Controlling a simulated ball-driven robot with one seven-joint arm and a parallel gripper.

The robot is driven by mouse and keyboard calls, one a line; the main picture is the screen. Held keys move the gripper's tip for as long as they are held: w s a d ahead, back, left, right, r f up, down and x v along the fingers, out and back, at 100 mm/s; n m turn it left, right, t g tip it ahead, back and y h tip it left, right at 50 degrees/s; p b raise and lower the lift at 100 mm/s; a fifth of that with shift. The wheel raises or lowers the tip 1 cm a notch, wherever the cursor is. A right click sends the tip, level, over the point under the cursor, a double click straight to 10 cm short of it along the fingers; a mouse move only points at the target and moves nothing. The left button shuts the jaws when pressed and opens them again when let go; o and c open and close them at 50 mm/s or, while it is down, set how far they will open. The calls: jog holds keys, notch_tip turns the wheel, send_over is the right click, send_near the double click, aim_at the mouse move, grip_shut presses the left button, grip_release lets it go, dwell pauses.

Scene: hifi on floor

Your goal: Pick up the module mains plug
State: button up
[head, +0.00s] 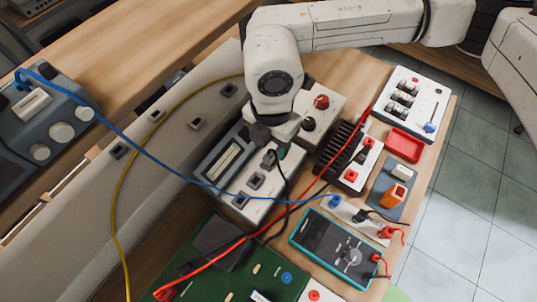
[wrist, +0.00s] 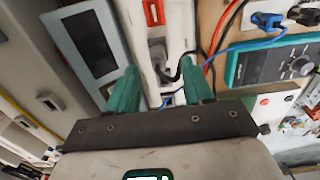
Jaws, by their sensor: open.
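A dark plug (head: 268,159) sits in the white-and-grey module (head: 240,208) on the bench, and a black cable runs from it. I take it for the module mains plug. In the head view my gripper (head: 274,142) is just above it, and the wrist hides part of the module. In the wrist view my gripper (wrist: 159,68) shows two teal fingers, apart, on either side of the module's white strip. A grey plug or socket (wrist: 157,48) and a black cable (wrist: 176,72) show between and beyond the fingers. Contact cannot be told.
A blue cable (head: 150,150) and a red cable (head: 290,208) cross near the module. A teal meter (head: 335,250), a green board (head: 225,268), a black finned block (head: 342,152) and a red tray (head: 404,145) crowd the bench. A grey trunking wall (head: 170,155) stands left.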

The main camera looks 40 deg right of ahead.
aim_at(269, 155)
jog(key=shift+w+a+f+p, duration=0.15)
jog(key=shift+f+p, duration=0.2)
jog(key=shift+f, duration=0.95)
jog(key=shift+s+a+f+p, duration=0.1)
jog(key=shift+f+p, duration=0.2)
jog(key=shift+f, duration=1)
grip_shut()
jog(key=shift+r, duration=0.1)
